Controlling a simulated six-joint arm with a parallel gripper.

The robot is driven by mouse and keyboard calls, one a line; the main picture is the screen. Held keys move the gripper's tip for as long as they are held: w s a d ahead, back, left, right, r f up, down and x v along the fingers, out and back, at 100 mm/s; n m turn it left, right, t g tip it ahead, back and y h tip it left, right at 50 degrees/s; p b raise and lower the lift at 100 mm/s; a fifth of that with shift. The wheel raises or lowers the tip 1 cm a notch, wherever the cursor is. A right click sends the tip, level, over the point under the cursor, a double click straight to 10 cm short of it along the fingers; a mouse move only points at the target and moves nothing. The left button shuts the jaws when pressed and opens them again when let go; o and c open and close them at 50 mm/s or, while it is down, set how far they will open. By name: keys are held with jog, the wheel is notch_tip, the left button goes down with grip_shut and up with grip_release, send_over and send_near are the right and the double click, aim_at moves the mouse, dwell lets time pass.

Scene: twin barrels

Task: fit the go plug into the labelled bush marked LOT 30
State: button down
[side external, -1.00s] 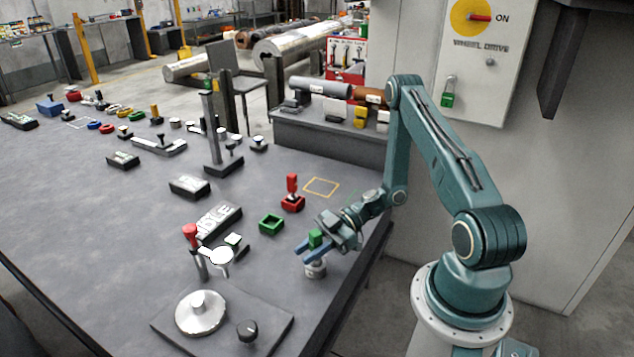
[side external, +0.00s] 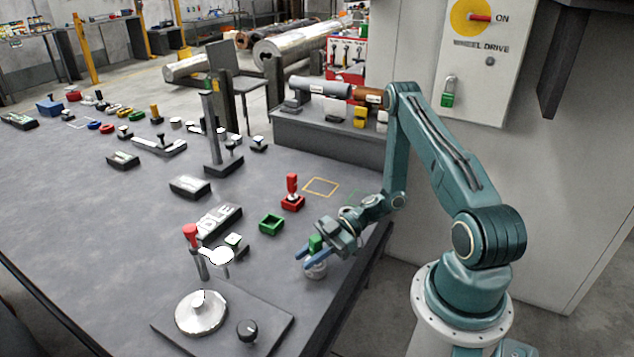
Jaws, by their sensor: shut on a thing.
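My gripper (side external: 311,256) is at the right front of the table, its blue fingers pointing down and to the left. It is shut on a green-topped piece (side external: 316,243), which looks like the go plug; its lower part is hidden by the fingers. A small pale grey round bush (side external: 317,272) stands directly under the fingertips. Its label is too small to read, so I cannot tell whether it is LOT 30. I cannot tell whether the plug's lower end is inside the bush or just above it.
An open green square holder (side external: 271,224) and a red-handled plug in a red holder (side external: 292,202) stand behind left. A black plate with a metal disc (side external: 201,313) and a red-knobbed clamp (side external: 191,235) are to the left. A yellow outlined square (side external: 321,187) is clear.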

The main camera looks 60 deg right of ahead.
jog(key=shift+f, duration=0.2)
jog(key=c, duration=1.1)
grip_release()
jog(key=shift+s+d, duration=0.1)
jog(key=shift+d, duration=0.05)
jog(key=shift+v, duration=3.6)
jog(key=shift+r, duration=0.1)
